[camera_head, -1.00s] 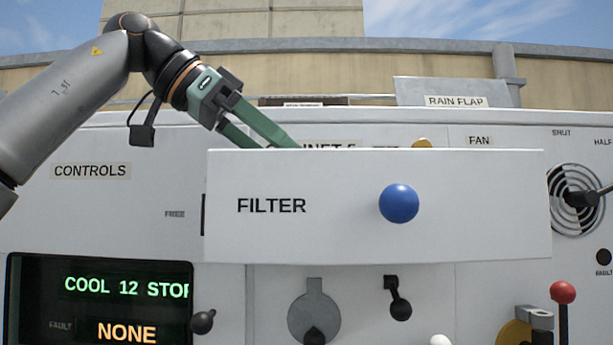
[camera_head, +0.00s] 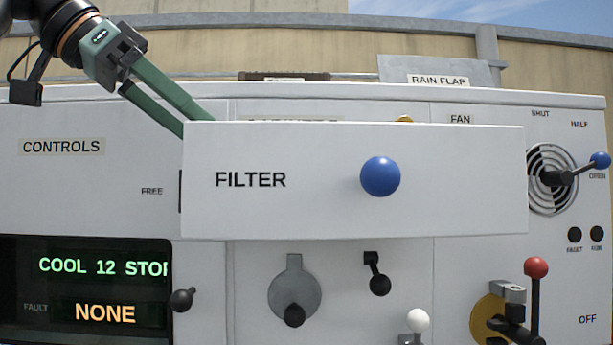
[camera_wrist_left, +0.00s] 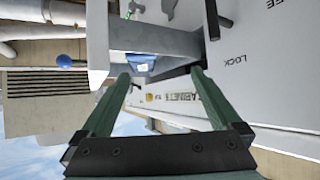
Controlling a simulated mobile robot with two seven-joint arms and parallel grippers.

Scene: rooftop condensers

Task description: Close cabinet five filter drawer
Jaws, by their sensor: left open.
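The filter drawer (camera_head: 315,208) stands out from the cabinet face, with a white front marked FILTER and a round blue knob (camera_head: 380,176). My left gripper (camera_head: 197,124) comes in from the upper left, open, its green fingers reaching to the drawer front's top left corner; the tips are partly hidden behind it. In the left wrist view the open fingers (camera_wrist_left: 161,76) straddle part of the drawer's grey body (camera_wrist_left: 155,40). The drawer front (camera_wrist_left: 97,40) is at the left there, with its knob (camera_wrist_left: 66,60) beyond. Contact cannot be told. My right gripper is not in view.
The controls display (camera_head: 105,290) is at the lower left. Below the drawer are a black lever (camera_head: 378,280), a grey round plate (camera_head: 294,275) and a white knob (camera_head: 418,320). A red-knobbed lever (camera_head: 536,268) and the fan vent (camera_head: 550,180) are at the right.

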